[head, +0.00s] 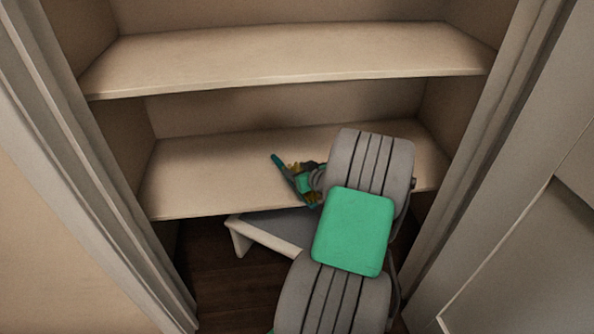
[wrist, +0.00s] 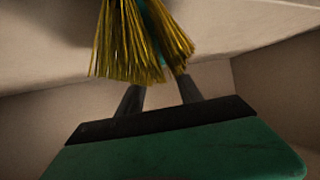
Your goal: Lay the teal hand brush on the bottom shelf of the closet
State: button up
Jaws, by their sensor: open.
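The teal hand brush (head: 284,173) is at the lower of the two visible closet shelves (head: 215,175), around the middle of its width. Its yellow bristles (wrist: 140,45) fill the top of the wrist view and point toward my gripper. My gripper (wrist: 163,88) is open, its two dark fingers apart and reaching toward the bristles. In the head view my gripper (head: 318,182) is right beside the brush and partly covers it. I cannot tell whether the fingers touch the brush, or whether it rests fully on the board.
A higher shelf (head: 285,55) spans the closet above. A low stool (head: 262,236) stands on the dark floor below the lower shelf. Door frames (head: 100,160) flank the opening, and an open door (head: 520,240) stands at the right. The left part of the lower shelf is clear.

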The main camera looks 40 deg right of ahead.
jog(key=shift+r, duration=0.1)
jog(key=shift+s+r+p, duration=0.15)
jog(key=shift+r+p, duration=0.05)
jog(key=shift+p, duration=0.1)
jog(key=p+v, duration=0.3)
jog(key=v, duration=0.9)
jog(key=w+a+n+g+y, duration=0.35)
jog(key=a+g+y, duration=0.2)
jog(key=a, duration=1.75)
jog(key=s+a+r+m+g+h, duration=0.1)
jog(key=s+a+r+g, duration=0.3)
jog(key=s+a, duration=0.5)
jog(key=shift+s+a+g+h, duration=0.4)
jog(key=shift+a+g+h, duration=0.15)
jog(key=shift+a+h, duration=0.45)
jog(key=shift+a, duration=0.15)
